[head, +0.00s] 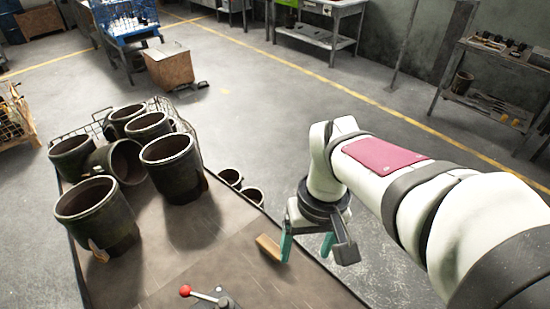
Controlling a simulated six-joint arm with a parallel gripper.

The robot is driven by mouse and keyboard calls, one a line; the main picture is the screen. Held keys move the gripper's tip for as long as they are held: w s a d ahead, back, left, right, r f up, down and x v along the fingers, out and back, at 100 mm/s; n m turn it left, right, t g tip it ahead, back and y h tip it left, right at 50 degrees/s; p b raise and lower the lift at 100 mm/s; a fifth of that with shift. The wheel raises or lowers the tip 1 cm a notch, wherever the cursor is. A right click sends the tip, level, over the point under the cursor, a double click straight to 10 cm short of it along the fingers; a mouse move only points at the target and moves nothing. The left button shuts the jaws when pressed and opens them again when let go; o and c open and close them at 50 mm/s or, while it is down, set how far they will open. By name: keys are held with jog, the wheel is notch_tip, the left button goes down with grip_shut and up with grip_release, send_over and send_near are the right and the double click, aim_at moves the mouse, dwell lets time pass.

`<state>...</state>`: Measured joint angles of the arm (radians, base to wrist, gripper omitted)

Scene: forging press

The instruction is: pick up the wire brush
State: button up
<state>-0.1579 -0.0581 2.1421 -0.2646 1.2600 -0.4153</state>
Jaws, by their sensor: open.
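The wire brush (268,247) looks like a small tan wooden block from here. It lies near the right edge of the dark table (180,262), and its bristles cannot be made out. My gripper (306,250) has teal fingers pointing down and spread apart. Its left finger shows right beside the brush's right end; I cannot tell whether they touch. The right finger is farther right, near the table edge. The gripper is open and nothing shows between its fingers.
Several dark metal cylinders (172,170) stand or lie on the table's left and far part, beside a wire basket (95,128). A red-knobbed lever (205,294) stands at the near edge. Two small cups (252,195) sit at the right edge. The table between is clear.

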aim_at(271, 246)
jog(key=w+a+f+n, duration=0.3)
jog(key=w+n, duration=0.1)
jog(key=w, duration=0.2)
jog(key=w+a+f+n, duration=0.3)
jog(key=w+a+n, duration=0.1)
jog(key=w, duration=0.2)
jog(key=shift+h, duration=0.4)
notch_tip(271, 246, down, 16)
jog(key=shift+d+f, duration=0.1)
jog(key=shift+f, duration=0.05)
grip_shut()
